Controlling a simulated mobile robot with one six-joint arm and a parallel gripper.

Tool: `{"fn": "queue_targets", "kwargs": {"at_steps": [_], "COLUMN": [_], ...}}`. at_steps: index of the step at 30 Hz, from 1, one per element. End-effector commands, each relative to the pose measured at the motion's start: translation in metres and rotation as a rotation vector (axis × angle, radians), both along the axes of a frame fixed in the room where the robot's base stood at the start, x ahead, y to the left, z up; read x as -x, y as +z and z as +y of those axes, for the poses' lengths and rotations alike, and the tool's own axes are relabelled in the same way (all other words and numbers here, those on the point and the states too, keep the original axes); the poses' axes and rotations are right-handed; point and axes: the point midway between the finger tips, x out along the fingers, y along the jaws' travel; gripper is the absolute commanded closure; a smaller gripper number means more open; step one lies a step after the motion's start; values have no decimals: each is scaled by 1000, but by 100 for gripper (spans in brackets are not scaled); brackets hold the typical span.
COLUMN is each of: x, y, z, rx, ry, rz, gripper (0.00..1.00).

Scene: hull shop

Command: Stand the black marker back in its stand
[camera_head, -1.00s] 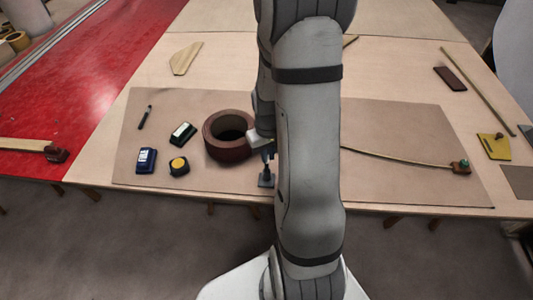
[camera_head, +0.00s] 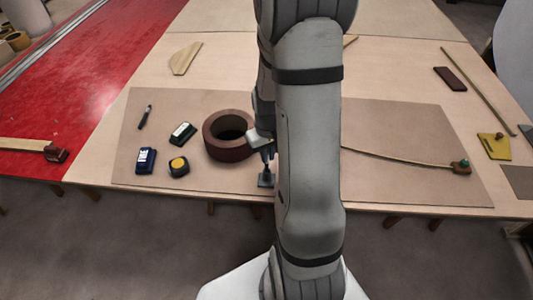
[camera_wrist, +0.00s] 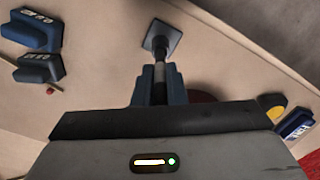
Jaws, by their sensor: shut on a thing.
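My gripper (camera_head: 267,156) is shut on the black marker (camera_wrist: 160,72), a dark upright shaft with a grey band. The marker shows between the blue-grey fingers (camera_wrist: 158,88) in the wrist view. Its stand (camera_wrist: 162,38) is a dark square base at the marker's far end. In the head view the stand (camera_head: 266,180) is on the mat near the table's front edge, directly below my gripper. The marker's end lines up with the stand, but I cannot tell whether it is seated in it. My arm hides part of the gripper in the head view.
A brown ring-shaped roll (camera_head: 229,136) stands close left of my gripper. Left of it lie a black pen-like thing (camera_head: 145,117), a dark green block (camera_head: 183,133), a blue block (camera_head: 146,160) and a yellow-topped tape measure (camera_head: 179,167).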

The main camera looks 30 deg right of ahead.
Motion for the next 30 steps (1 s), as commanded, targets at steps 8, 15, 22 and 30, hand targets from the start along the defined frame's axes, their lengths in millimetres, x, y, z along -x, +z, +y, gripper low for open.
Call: {"fn": "queue_targets", "kwargs": {"at_steps": [8, 15, 22, 30], "x": [0, 0, 0, 0], "y": [-2, -7, -9, -9], "z": [0, 0, 0, 0], "rx": [0, 0, 0, 0], "ry": [0, 0, 1, 1], "rz": [0, 0, 0, 0], "gripper": [100, 100, 100, 100]}}
